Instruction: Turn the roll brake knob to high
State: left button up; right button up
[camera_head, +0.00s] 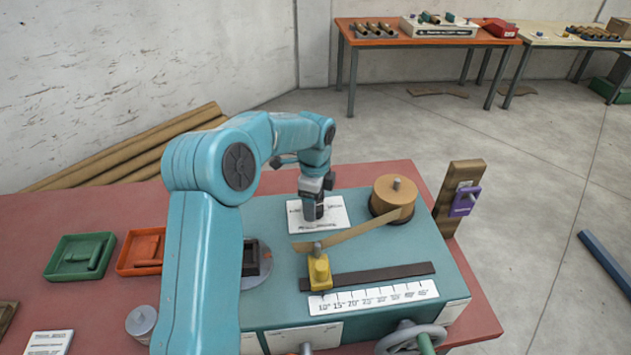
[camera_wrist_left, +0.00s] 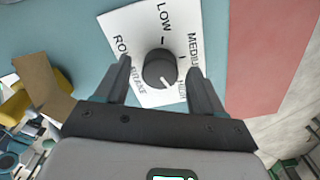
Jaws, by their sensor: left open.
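The roll brake knob (camera_wrist_left: 158,67) is a dark round knob on a white label plate (camera_wrist_left: 147,22) printed LOW, MEDIUM, HIGH and ROLL BRAKE. A white mark on the knob points to the lower right in the wrist view, toward the HIGH side. My left gripper (camera_wrist_left: 159,72) is open, with one finger on each side of the knob; I cannot tell whether they touch it. In the head view my left gripper (camera_head: 313,207) points down over the label plate (camera_head: 333,219) and hides the knob. My right gripper is not in view.
The teal winder (camera_head: 430,255) stands on a red table (camera_head: 100,210). A brown paper roll (camera_head: 394,196) and a wooden post with a purple clamp (camera_head: 463,198) are to the right. A yellow guide (camera_head: 319,271) sits in front, above a scale. Green (camera_head: 79,257) and orange trays lie left.

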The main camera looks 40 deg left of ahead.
aim_at(317, 205)
pick_arm(q)
notch_tip(317, 205, up, 15)
jog(key=shift+d, duration=0.15)
jog(key=shift+w, duration=0.2)
jog(key=shift+s, duration=0.15)
dwell(0.4)
